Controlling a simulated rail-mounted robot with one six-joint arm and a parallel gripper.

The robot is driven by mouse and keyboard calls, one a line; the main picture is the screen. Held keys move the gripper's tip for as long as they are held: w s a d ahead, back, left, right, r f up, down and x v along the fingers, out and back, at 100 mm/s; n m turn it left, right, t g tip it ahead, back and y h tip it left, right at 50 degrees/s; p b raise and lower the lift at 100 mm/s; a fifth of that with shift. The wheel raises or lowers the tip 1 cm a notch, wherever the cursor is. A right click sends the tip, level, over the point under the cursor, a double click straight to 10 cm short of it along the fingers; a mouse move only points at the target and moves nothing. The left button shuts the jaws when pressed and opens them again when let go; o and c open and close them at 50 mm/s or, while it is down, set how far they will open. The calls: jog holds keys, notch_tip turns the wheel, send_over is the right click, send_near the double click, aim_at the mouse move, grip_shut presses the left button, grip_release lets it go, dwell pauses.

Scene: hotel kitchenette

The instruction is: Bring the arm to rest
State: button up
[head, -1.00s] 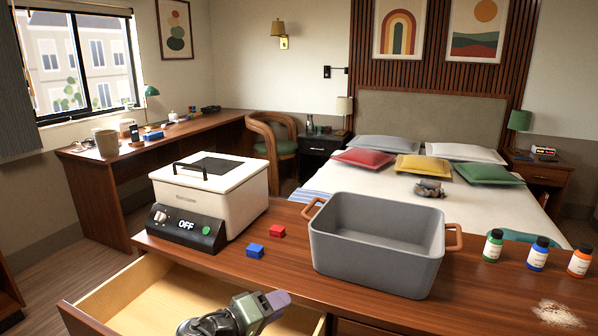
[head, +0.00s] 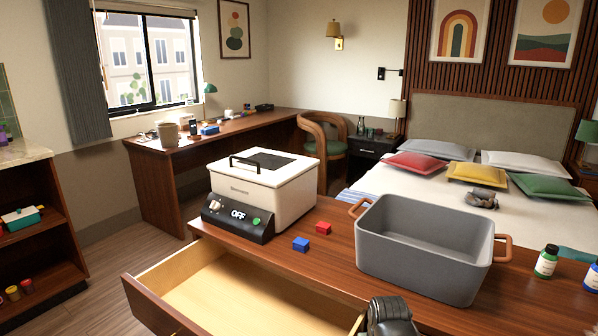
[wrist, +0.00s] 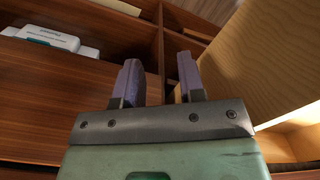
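My arm (head: 390,316) shows only as a dark grey link at the bottom edge of the head view, in front of the dresser. The fingertips are outside that view. In the wrist view my gripper (wrist: 160,82) has its two purple fingers apart with nothing between them. It points toward brown wooden panels and compartments. The pale wood of a drawer side (wrist: 250,60) is close on the right of the fingers.
The open, empty-looking drawer (head: 240,290) juts out from the dresser top (head: 345,255). On top stand a white cooker (head: 265,190) reading OFF, a blue block (head: 301,244), a red block (head: 323,228), a grey bin (head: 425,260) and bottles (head: 546,261). A white item (wrist: 45,38) lies in a compartment.

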notch_tip(320, 180, up, 23)
jog(key=p, duration=1.9)
jog(key=shift+f, duration=0.15)
